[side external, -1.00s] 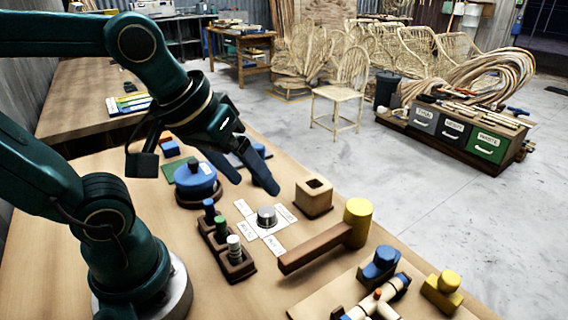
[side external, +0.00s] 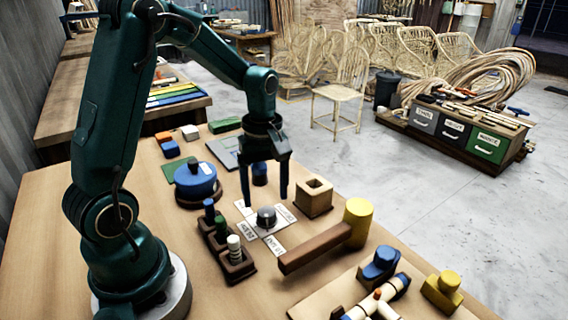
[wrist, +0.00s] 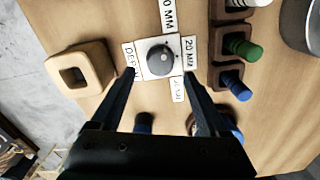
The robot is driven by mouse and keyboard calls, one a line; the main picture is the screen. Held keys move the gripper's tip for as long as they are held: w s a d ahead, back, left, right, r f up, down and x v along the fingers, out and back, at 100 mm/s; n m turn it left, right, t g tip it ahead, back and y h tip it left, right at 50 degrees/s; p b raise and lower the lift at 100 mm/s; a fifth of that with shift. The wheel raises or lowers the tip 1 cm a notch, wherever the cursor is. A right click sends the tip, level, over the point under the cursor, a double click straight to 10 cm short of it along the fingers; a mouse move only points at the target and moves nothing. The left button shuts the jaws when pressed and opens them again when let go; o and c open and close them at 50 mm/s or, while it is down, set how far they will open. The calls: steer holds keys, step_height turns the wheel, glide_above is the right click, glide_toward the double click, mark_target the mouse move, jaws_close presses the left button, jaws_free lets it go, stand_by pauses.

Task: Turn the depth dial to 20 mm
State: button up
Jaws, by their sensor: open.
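The depth dial (side external: 266,216) is a small round grey knob on a white plate on the bench, with white labels around it. In the wrist view the dial (wrist: 159,61) has a small pale mark on top; its pointing direction is not clear to me. A "20 MM" label (wrist: 190,52) lies to its right, a partly cut-off label ending in "0 MM" (wrist: 168,14) above it, and a label that seems to read "DEPTH" (wrist: 129,61) to its left. My gripper (side external: 264,199) points down just above the dial, open and empty, one finger on each side.
A wooden block with a square hole (side external: 314,197) stands close right of the dial. A rack of coloured pegs (side external: 226,247) is at its left, a mallet (side external: 328,240) in front, and a blue round container (side external: 195,182) behind left.

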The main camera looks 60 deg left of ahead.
mark_target(266, 210)
steer(key=shift+f, duration=2.05)
jaws_close()
steer(key=m, duration=0.5)
steer(key=shift+m, duration=0.3)
steer(key=m, duration=0.6)
steer(key=shift+d+r, duration=0.1)
